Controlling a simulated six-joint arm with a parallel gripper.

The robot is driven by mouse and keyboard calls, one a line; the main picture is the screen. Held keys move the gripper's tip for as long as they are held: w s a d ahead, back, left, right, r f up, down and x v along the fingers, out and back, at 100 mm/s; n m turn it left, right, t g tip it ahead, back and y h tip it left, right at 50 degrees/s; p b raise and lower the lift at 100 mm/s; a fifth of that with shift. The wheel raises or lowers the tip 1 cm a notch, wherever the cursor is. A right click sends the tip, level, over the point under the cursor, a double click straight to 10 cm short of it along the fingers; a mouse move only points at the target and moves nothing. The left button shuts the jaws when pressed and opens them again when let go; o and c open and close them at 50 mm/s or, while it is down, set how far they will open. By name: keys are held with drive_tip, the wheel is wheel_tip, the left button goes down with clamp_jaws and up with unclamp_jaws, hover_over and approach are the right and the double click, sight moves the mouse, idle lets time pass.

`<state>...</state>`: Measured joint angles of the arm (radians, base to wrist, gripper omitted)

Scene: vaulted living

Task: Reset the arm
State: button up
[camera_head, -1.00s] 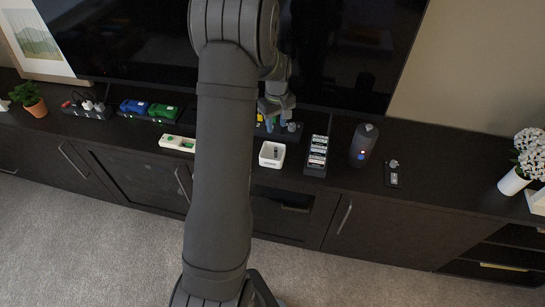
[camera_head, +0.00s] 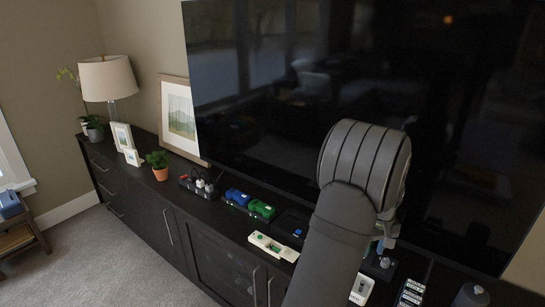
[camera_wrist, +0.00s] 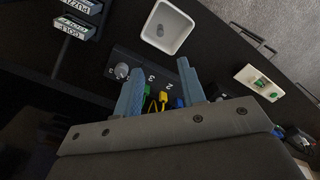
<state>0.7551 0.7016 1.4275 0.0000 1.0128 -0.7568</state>
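My gripper (camera_wrist: 160,66) shows in the wrist view with its two blue-grey fingers apart and nothing between their tips. It is over a dark numbered block (camera_wrist: 148,76) with a round grey knob and yellow, green and blue pieces, partly hidden by the fingers. I cannot tell whether the fingers touch the block. In the head view, my arm rises from the bottom right, and my gripper (camera_head: 384,246) is mostly hidden behind its upper joint, low over the dark cabinet (camera_head: 130,150).
Along the cabinet top stand a potted plant (camera_head: 158,166), a socket strip (camera_head: 198,187), blue (camera_head: 237,197) and green (camera_head: 262,209) cars, a white strip (camera_head: 272,246), a white tray (camera_head: 361,289) and labelled cases (camera_head: 410,293). The large television (camera_head: 300,100) stands close behind.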

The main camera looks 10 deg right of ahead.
wheel_tip(320, 180, down, 15)
drive_tip(key=shift+r, duration=1.35)
drive_tip(key=shift+f, duration=0.1)
